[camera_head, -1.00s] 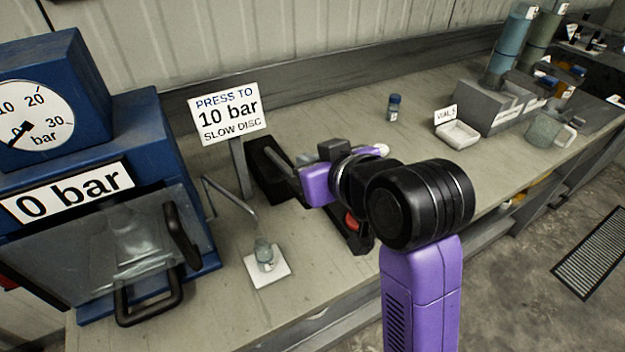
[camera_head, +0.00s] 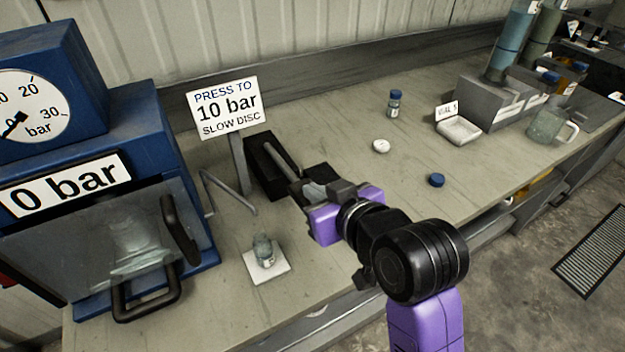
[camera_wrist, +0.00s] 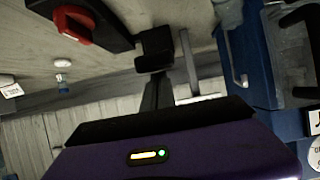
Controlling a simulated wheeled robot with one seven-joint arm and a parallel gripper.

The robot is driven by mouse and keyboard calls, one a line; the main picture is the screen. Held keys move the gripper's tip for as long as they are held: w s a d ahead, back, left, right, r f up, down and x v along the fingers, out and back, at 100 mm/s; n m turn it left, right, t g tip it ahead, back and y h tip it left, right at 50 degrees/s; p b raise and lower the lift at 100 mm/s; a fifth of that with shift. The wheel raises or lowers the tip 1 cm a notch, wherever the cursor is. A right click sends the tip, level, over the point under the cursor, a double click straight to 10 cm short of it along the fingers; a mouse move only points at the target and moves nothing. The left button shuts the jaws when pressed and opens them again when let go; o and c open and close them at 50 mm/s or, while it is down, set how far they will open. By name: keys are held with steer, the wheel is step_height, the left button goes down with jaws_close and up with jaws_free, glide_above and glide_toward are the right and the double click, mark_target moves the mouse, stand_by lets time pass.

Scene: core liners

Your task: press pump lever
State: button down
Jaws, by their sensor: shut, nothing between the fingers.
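In the wrist view the shut dark fingers (camera_wrist: 155,55) point at the bench, and the pump's red knob (camera_wrist: 74,22) shows at upper left. The lever is not clear there. The display (camera_head: 65,187) reads 0 bar.
A sign (camera_head: 223,108) says press to 10 bar, slow disc. A small glass vial (camera_head: 264,252) stands on a white pad (camera_head: 270,272) in front. A blue cap (camera_head: 437,180), a white cap (camera_head: 381,146) and a vial (camera_head: 394,104) are on the bench to the right.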

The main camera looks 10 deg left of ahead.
steer(key=f, duration=0.1)
steer(key=f+b, duration=0.2)
steer(key=shift+s+d+f+t, duration=0.2)
steer(key=shift+s+f+t, duration=0.1)
steer(key=shift+f, duration=0.1)
steer(key=shift+s+f, duration=0.1)
steer(key=shift+f, duration=0.45)
step_height(320, 180, up, 6)
steer(key=p, duration=0.4)
steer(key=shift+p, duration=0.35)
steer(key=f+b+v, duration=0.1)
steer(key=v, duration=0.8)
steer(key=shift+s+d+y, duration=0.3)
steer(key=shift+s+d, duration=0.1)
steer(key=shift+d, duration=0.05)
stand_by(1.4)
